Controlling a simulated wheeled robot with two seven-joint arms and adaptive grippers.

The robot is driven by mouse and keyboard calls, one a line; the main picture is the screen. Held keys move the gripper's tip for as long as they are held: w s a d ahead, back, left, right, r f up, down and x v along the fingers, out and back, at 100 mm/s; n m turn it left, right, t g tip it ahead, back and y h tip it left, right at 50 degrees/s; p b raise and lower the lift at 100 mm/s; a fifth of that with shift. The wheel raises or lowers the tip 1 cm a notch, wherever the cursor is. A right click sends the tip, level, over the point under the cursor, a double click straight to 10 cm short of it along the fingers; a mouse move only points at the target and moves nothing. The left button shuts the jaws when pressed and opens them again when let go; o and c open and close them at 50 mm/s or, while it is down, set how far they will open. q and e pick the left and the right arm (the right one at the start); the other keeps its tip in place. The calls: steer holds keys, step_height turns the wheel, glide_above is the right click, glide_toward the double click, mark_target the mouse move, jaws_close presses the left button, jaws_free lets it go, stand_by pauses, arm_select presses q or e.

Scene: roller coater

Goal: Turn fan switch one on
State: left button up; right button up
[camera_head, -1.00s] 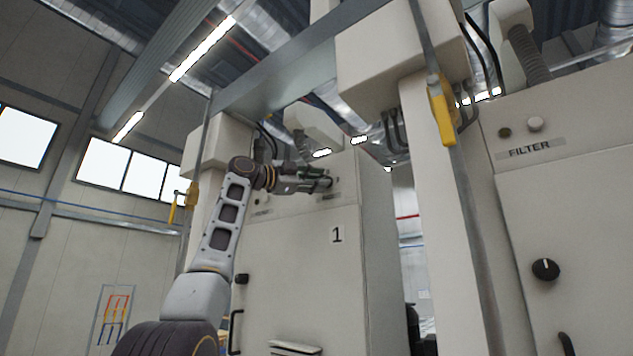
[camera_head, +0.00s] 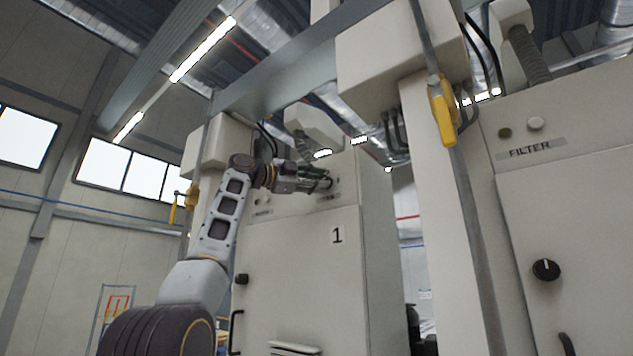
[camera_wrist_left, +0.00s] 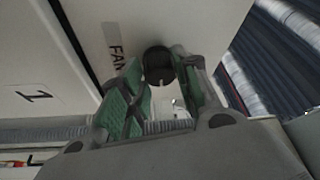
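The tall pale cabinet (camera_head: 295,270) marked "1" stands in the middle of the head view. My left gripper (camera_head: 328,181) is at its upper panel, over a small label there. In the left wrist view a round black knob (camera_wrist_left: 158,65) sits beside a label reading "FAN" (camera_wrist_left: 114,45), partly cut off by a finger. My left gripper's green-padded fingertips (camera_wrist_left: 160,68) lie on either side of this knob, very close to it. Whether they press on it cannot be told. The knob's pointer direction is not clear. My right gripper is not in view.
Another cabinet (camera_head: 570,220) labelled "FILTER" stands at right, with a black knob (camera_head: 546,270). A pale post (camera_head: 452,220) stands between the cabinets. Ducts and a steel beam run overhead.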

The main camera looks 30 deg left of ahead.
arm_select(q)
steer(key=o, duration=0.4)
steer(key=shift+s+a, duration=0.15)
steer(key=shift+s, duration=0.1)
steer(key=shift+v, duration=5.65)
steer(key=shift+f, duration=0.15)
